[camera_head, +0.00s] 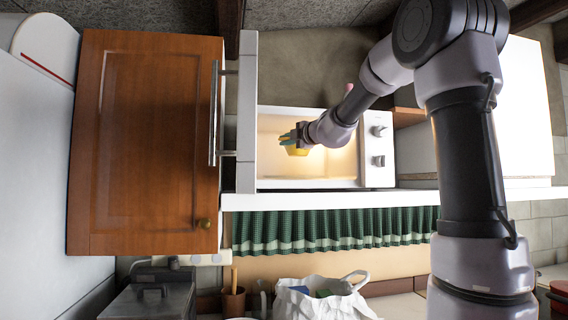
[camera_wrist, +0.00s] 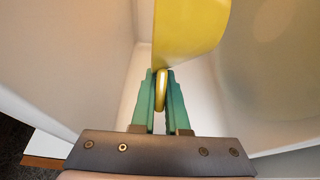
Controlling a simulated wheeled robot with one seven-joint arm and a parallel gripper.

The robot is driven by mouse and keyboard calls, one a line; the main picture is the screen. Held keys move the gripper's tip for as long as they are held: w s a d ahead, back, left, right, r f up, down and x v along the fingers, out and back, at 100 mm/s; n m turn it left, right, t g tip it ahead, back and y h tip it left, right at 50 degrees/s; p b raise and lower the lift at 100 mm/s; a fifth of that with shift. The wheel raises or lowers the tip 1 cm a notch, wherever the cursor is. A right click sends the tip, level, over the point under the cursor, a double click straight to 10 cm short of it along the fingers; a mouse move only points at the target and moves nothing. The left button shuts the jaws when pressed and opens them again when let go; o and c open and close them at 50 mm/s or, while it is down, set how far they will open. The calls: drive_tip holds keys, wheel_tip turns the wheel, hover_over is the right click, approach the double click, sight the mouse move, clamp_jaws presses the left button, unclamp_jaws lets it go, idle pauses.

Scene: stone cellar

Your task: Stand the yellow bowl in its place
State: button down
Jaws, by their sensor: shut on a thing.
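The yellow bowl (camera_head: 297,150) is inside a lit, white, box-like appliance with two knobs, which looks like a microwave (camera_head: 377,115). My gripper (camera_head: 289,139) reaches into the appliance from the right, and its green fingers are at the bowl. In the wrist view, my gripper (camera_wrist: 161,78) is shut on a thin edge of the yellow bowl (camera_wrist: 192,28). The bowl's body extends beyond the fingertips, toward the top of the picture. Pale inner walls surround it. I cannot tell whether the bowl touches the appliance's floor.
A white bag (camera_head: 322,300) and a brown pot (camera_head: 233,300) sit at the bottom.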

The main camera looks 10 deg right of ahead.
drive_tip(key=w, duration=0.3)
drive_tip(key=shift+f, duration=0.2)
wheel_tip(320, 180, down, 6)
drive_tip(key=shift+s+r, duration=0.1)
drive_tip(key=shift+f, duration=0.3)
drive_tip(key=shift+w+f, duration=0.1)
drive_tip(key=shift+w, duration=0.1)
drive_tip(key=c, duration=0.9)
unclamp_jaws()
drive_tip(key=shift+f, duration=0.1)
